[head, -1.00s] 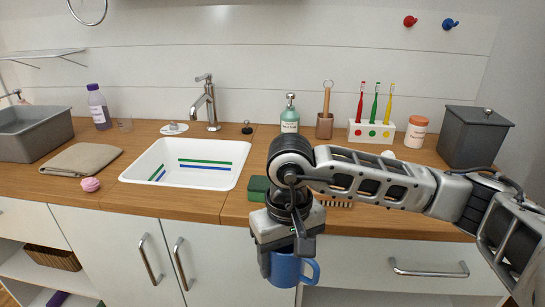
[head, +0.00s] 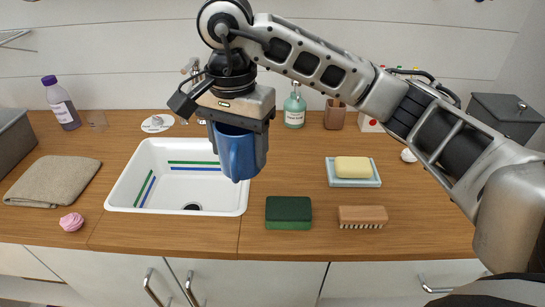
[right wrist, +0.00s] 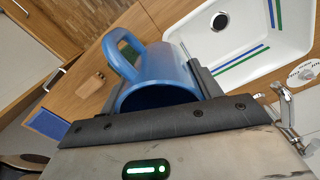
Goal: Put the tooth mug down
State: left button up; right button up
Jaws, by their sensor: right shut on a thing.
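The blue tooth mug (head: 236,155) is held in my right gripper (head: 238,165). In the head view it hangs in front of the right part of the white sink (head: 121,193), in the air above counter level. In the right wrist view the mug (right wrist: 165,78) lies between the dark fingers, its handle sticking out to the upper left. The gripper is shut on it. My left gripper is not in view.
A green sponge (head: 288,212), a brush (head: 362,216) and yellow soap (head: 353,167) on a dish (head: 354,182) lie on the wooden counter (head: 410,230) right of the sink. A folded cloth (head: 52,182) and pink item (head: 71,222) lie left.

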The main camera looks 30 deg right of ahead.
jog(key=w+d+f, duration=0.1)
jog(key=d+f, duration=0.1)
jog(key=d, duration=0.2)
jog(key=w+d+f, duration=0.2)
jog(key=d+f, duration=0.1)
jog(key=d, duration=0.1)
jog(key=w+d+f, duration=0.1)
jog(key=d+f, duration=0.2)
jog(key=d, duration=0.1)
jog(key=shift+w+f+p, duration=0.25)
jog(key=shift+p, duration=0.15)
jog(key=shift+w+d+f, duration=0.1)
jog(key=shift+d+f, duration=0.05)
jog(key=shift+f, duration=0.05)
jog(key=f, duration=0.1)
jog(key=f+p, duration=0.1)
jog(key=f, duration=0.1)
jog(key=shift+w+d, duration=0.1)
jog(key=shift+d, duration=0.25)
jog(key=shift+f, duration=0.35)
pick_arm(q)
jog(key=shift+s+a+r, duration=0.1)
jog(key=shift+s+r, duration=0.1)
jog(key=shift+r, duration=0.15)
pick_arm(e)
jog(key=shift+f, duration=0.1)
